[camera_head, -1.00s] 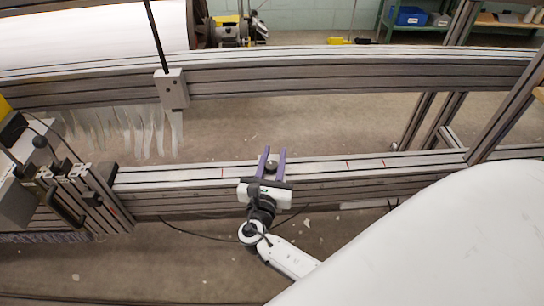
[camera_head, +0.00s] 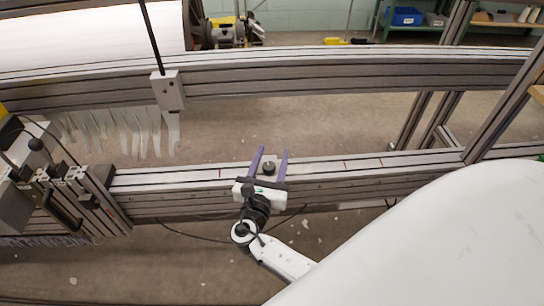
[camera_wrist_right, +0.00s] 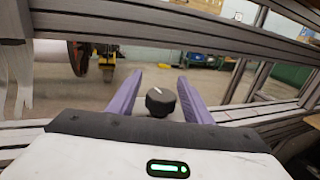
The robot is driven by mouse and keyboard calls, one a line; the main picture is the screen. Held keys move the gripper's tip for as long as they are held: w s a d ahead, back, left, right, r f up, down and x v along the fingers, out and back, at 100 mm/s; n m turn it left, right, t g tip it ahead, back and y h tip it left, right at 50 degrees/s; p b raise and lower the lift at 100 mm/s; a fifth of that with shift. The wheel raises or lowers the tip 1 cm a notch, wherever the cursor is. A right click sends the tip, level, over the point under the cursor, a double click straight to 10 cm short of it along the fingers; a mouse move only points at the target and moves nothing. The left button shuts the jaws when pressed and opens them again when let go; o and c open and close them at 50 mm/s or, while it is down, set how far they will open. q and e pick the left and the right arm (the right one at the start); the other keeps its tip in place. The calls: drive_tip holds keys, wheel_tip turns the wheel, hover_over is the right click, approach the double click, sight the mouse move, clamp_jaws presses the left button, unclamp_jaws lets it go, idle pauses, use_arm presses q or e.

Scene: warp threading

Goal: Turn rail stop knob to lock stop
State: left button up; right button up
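The rail stop knob (camera_head: 268,168) is a small black round knob on top of the front rail (camera_head: 325,168). In the right wrist view the knob (camera_wrist_right: 160,101) shows a white pointer line on its top, slanting up to the left. My right gripper (camera_head: 271,152) has two purple fingers, one on each side of the knob. In the right wrist view the gripper (camera_wrist_right: 159,76) is open, with a visible gap between each finger and the knob. The stop's body below the knob is mostly hidden by my gripper. My left gripper is not in view.
A carriage with clamps and cables (camera_head: 75,190) sits at the left end of the rail. A grey block on a black rod (camera_head: 168,90) hangs at the rear beam, near white threads (camera_head: 120,130). The rail right of the knob is clear, with red marks.

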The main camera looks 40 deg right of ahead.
drive_tip(key=shift+r, duration=0.1)
use_arm(q)
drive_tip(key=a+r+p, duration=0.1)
drive_tip(key=p, duration=0.1)
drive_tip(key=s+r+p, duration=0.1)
drive_tip(key=p, duration=0.1)
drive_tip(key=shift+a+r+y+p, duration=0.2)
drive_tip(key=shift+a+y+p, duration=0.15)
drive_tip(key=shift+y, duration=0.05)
use_arm(e)
wheel_tip(320, 180, up, 10)
